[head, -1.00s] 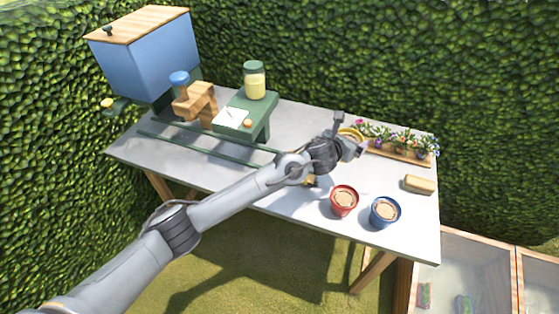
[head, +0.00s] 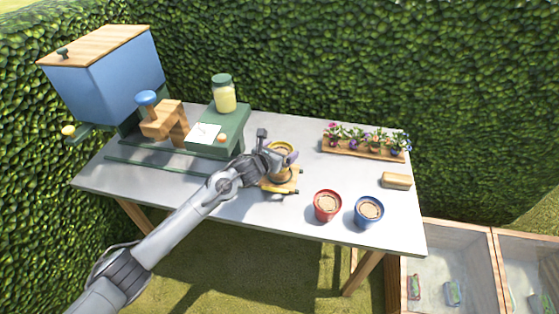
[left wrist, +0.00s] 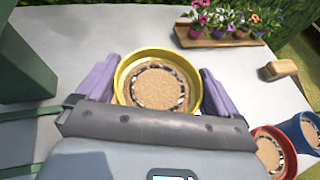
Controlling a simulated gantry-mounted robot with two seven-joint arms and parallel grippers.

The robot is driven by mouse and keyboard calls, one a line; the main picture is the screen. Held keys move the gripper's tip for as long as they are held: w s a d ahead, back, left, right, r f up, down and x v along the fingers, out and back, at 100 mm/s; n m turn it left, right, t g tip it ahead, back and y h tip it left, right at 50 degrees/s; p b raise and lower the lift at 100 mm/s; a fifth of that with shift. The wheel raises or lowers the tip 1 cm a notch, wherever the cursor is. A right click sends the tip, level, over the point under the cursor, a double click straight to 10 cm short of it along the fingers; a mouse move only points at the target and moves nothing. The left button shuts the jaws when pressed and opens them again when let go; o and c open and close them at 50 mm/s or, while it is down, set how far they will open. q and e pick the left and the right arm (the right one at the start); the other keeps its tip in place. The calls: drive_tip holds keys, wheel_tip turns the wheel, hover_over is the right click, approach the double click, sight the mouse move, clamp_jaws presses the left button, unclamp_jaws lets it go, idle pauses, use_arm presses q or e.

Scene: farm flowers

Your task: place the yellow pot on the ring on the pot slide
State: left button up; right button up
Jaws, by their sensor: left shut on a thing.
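The yellow pot (head: 282,147), filled with brown soil, is upright between the fingers of my left gripper (head: 284,154). In the left wrist view the yellow pot (left wrist: 160,82) shows from above, with a purple finger of my left gripper (left wrist: 158,70) on each side. The gripper is shut on it. The wooden pot slide (head: 287,186) is at the right end of the green rails, just below the pot in the head view. My gripper and the pot hide most of the ring; I cannot tell whether the pot touches it. My right gripper is out of view.
A red pot (head: 327,206) and a blue pot (head: 369,211) stand at the front right. A flower tray (head: 365,151) is at the back and a tan block (head: 396,181) at the right. A green stand (head: 226,126) with a jar is to the left.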

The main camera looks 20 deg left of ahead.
use_arm(q)
drive_tip(key=shift+f+b, duration=0.4)
drive_tip(key=shift+f, duration=1.65)
drive_tip(key=shift+f, duration=0.1)
drive_tip(key=o, duration=1.2)
drive_tip(key=shift+f, duration=0.1)
drive_tip(key=shift+o, duration=0.2)
